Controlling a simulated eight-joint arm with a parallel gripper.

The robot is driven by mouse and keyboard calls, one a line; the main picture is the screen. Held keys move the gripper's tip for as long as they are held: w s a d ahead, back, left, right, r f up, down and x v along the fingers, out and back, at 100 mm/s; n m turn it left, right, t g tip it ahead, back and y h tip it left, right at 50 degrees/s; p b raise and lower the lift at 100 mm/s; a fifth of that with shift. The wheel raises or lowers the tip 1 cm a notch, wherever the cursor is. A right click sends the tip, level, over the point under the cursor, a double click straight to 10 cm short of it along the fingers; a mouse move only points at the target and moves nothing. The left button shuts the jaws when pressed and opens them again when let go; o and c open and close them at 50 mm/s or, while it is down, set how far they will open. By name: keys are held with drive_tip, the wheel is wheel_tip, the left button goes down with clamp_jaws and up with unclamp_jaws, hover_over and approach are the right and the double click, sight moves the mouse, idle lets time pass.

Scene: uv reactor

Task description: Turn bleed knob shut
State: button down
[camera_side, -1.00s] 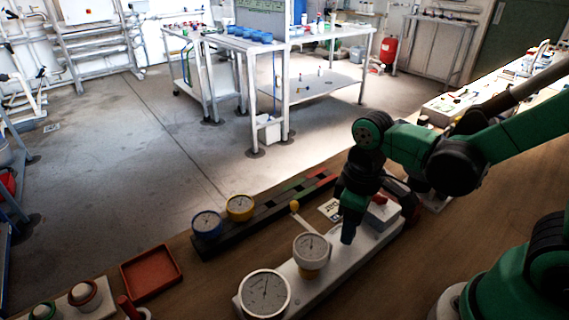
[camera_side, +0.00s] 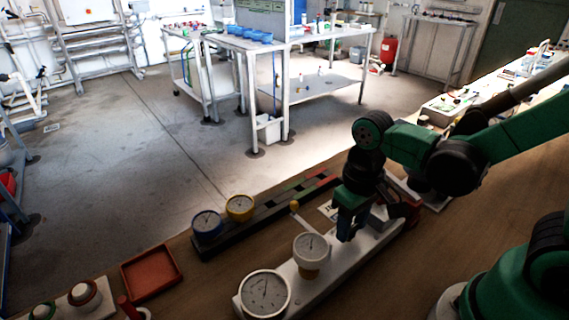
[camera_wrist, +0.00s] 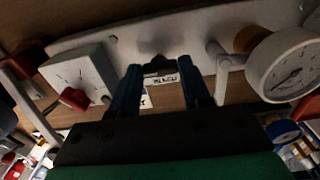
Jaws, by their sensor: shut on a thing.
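The bleed knob (camera_wrist: 158,66) is a small dark knob on the white panel (camera_wrist: 205,25), above a label that appears to read BLEED. My gripper (camera_wrist: 161,74) has its two blue fingers on either side of the knob, shut on it. In the side view my gripper (camera_side: 346,232) points down at the panel (camera_side: 330,270), behind the white gauge (camera_side: 311,246). The knob is hidden by the fingers there. The angle of any pointer mark on the knob cannot be told.
A lever with a yellow ball (camera_side: 294,205) stands close left of my gripper. A white box with a red handle (camera_wrist: 74,98) is on the panel's other side. A larger gauge (camera_side: 265,294) is at the panel's near end. A red tray (camera_side: 151,272) lies left.

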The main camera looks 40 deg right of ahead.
sight(352, 228)
drive_tip(key=shift+c, duration=2)
unclamp_jaws()
drive_tip(key=shift+r, duration=0.1)
drive_tip(key=shift+r, duration=2.7)
drive_tip(key=w+r+t, duration=0.1)
drive_tip(key=t, duration=0.1)
drive_tip(key=w+d+r+t, duration=0.1)
drive_tip(key=t, duration=0.1)
drive_tip(key=w+d+r+t, duration=0.1)
drive_tip(key=t, duration=0.2)
drive_tip(key=shift+w+d, duration=0.1)
drive_tip(key=shift+d, duration=0.15)
